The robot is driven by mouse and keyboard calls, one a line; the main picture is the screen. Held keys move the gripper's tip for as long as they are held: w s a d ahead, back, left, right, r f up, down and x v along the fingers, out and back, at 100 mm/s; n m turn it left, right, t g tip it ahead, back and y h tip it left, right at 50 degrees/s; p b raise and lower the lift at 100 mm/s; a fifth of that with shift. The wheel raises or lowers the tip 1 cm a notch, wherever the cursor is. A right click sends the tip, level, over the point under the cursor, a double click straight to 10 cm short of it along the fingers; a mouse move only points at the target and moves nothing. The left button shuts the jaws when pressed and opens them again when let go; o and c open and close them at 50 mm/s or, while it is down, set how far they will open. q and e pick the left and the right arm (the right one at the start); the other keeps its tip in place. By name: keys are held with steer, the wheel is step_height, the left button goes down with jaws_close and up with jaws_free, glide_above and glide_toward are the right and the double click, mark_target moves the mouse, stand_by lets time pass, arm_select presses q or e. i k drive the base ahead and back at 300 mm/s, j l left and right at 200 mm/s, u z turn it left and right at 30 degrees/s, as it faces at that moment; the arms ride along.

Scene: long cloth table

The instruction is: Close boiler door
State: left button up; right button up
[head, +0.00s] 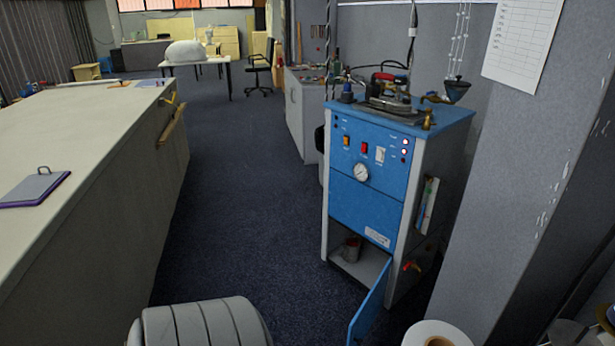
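The boiler (368,200) is a tall blue and grey cabinet standing at the right of the head view, with a gauge, switches and lit lamps on its front. Its blue lower door (371,306) is open, swung out toward me on its right side, and seen nearly edge-on. The lower compartment (366,268) is exposed, with a small can (352,249) inside. Neither of my grippers can be made out in this view.
A long cloth table (85,150) runs along the left, with a purple-edged clipboard (36,188) on it. Dark carpet lies clear between table and boiler. A grey pillar (530,150) stands close at the right. A white roll (440,336) is at the bottom.

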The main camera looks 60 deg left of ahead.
mark_target(360, 324)
steer(key=u, duration=1.5)
